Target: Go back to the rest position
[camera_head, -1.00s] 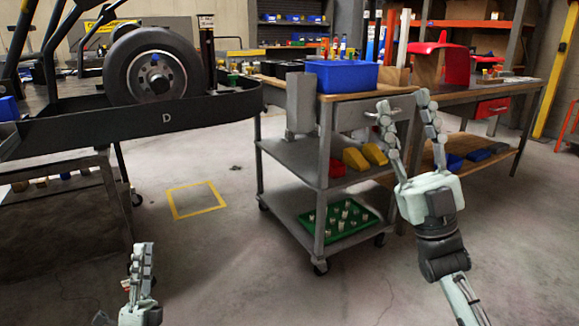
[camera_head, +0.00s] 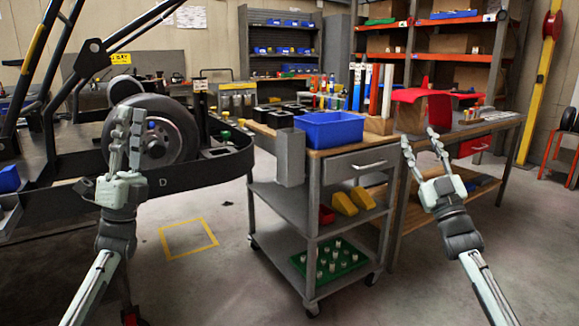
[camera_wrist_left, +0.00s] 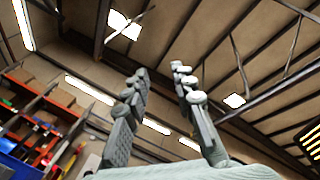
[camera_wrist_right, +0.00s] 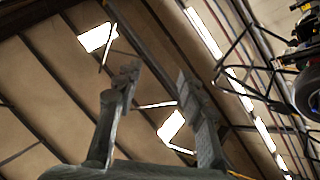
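My left gripper (camera_head: 128,135) is raised at the left in the head view, in front of the kart's wheel, fingers pointing up. In the left wrist view (camera_wrist_left: 158,88) its fingers stand apart with nothing between them. My right gripper (camera_head: 422,143) is raised at the right in the head view, in front of the workbench. In the right wrist view (camera_wrist_right: 153,85) its fingers are also apart and empty, with the ceiling behind. Neither gripper visibly touches anything.
A grey cart (camera_head: 345,165) in the middle carries a blue bin (camera_head: 329,130), with yellow bins and a green tray (camera_head: 338,262) lower down. The kart's black wheel (camera_head: 178,140) is at the left. A yellow square (camera_head: 188,238) marks clear floor. Shelves (camera_head: 440,40) stand behind.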

